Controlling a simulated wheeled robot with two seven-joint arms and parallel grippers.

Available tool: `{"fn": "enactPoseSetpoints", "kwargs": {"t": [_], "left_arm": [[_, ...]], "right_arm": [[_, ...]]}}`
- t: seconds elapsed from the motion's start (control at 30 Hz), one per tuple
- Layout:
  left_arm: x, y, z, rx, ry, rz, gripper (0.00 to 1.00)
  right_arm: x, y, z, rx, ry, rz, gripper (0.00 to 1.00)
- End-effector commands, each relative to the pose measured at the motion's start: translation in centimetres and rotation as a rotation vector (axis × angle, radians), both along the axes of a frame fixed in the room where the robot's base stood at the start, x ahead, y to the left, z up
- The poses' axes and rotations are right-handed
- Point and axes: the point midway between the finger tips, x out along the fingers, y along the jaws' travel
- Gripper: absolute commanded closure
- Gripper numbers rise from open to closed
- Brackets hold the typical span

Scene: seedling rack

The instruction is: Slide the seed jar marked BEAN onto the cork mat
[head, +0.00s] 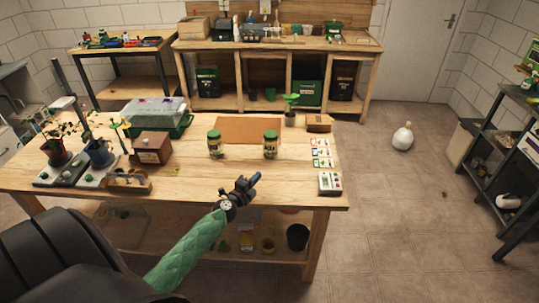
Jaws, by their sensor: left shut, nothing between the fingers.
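Two glass jars with green lids stand upright on the wooden table: a left jar (215,145) and a right jar (270,145). Their labels are too small to read, so I cannot tell which is marked BEAN. The brown cork mat (248,127) lies flat behind and between them; the jars stand near its front corners, and I cannot tell whether either touches it. My left gripper (256,179) is shut and empty, in front of the jars near the table's front edge, apart from both. My right gripper is not in view.
On the wooden table (190,178), a brown box (152,147), a lidded green tray (156,114) and potted plants stand left. A small seedling pot (291,117) stands behind the right jar. Seed packets (321,153) and a white device (329,183) lie right. The table between jars and front edge is mostly clear.

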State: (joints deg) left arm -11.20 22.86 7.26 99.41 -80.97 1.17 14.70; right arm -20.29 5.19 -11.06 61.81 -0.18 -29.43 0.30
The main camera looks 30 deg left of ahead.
Motion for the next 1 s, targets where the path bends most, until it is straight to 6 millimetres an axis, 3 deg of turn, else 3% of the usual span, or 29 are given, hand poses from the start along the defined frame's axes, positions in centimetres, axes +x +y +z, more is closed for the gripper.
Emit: {"fn": "enactPoseSetpoints", "kwargs": {"t": [0.5, 0.83, 1.0], "left_arm": [[7.4, 0.2, 0.0, -0.001, -0.002, 0.001, 1.0], [12.0, 0.3, 0.0, -0.001, -0.001, 0.001, 1.0], [13.5, 2.2, -0.2, -0.002, 0.0, 0.001, 1.0]], "right_arm": [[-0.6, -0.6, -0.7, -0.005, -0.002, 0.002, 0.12], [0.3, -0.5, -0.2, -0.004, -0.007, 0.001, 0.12], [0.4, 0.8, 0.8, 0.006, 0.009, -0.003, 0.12]]}}
